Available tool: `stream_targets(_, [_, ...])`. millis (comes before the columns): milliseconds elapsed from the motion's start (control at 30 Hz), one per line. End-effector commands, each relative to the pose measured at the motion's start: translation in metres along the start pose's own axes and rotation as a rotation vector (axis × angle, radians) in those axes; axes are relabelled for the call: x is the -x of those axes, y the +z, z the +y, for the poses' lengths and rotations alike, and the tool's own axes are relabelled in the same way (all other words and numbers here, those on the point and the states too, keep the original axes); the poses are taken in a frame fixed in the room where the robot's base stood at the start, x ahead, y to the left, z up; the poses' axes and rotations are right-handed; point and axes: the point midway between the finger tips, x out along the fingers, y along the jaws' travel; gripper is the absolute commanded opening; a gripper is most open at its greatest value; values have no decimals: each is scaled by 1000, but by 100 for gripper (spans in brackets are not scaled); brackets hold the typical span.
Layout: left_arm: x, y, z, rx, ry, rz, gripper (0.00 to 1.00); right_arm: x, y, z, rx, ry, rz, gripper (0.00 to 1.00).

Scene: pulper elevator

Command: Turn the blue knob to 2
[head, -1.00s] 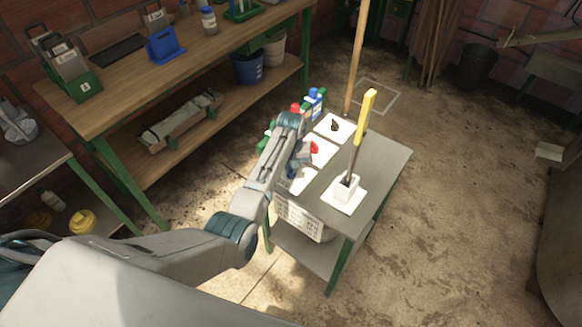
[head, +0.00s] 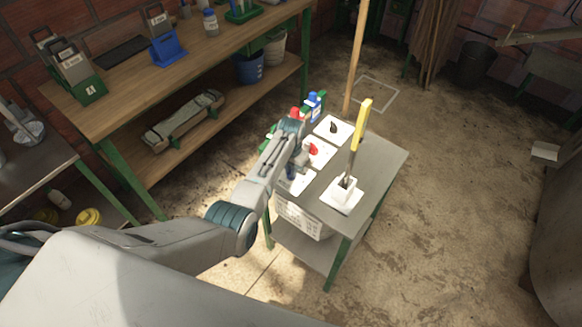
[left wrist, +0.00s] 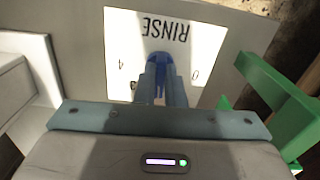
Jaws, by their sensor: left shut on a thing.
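The blue knob (left wrist: 158,62) sits on a white plate (left wrist: 121,40) printed RINSE, seen upside down in the left wrist view. The numerals 4 and 0 show on the plate, and another is partly covered by my fingers. My left gripper (left wrist: 160,82) is shut on the blue knob. In the head view, the blue knob (head: 291,172) shows small below my left wrist, and the hand partly hides its plate. My right gripper is not in view.
The grey table (head: 378,160) also carries a red knob (head: 313,149), a black knob (head: 333,127) and a yellow-handled lever (head: 357,135). Bottles (head: 314,105) stand behind my wrist.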

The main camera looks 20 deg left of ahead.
Motion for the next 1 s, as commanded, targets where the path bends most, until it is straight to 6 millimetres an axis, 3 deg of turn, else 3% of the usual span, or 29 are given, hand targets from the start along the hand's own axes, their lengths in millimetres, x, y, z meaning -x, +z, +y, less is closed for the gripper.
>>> stream_targets(667, [1,-1,0,-73,-1,3,0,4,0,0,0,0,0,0])
stream_targets(700, [1,-1,0,-73,-1,3,13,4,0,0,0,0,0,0])
stream_targets(800, [1,-1,0,-73,-1,3,31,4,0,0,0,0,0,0])
stream_targets(1000, [0,-1,0,-73,0,2,31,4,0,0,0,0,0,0])
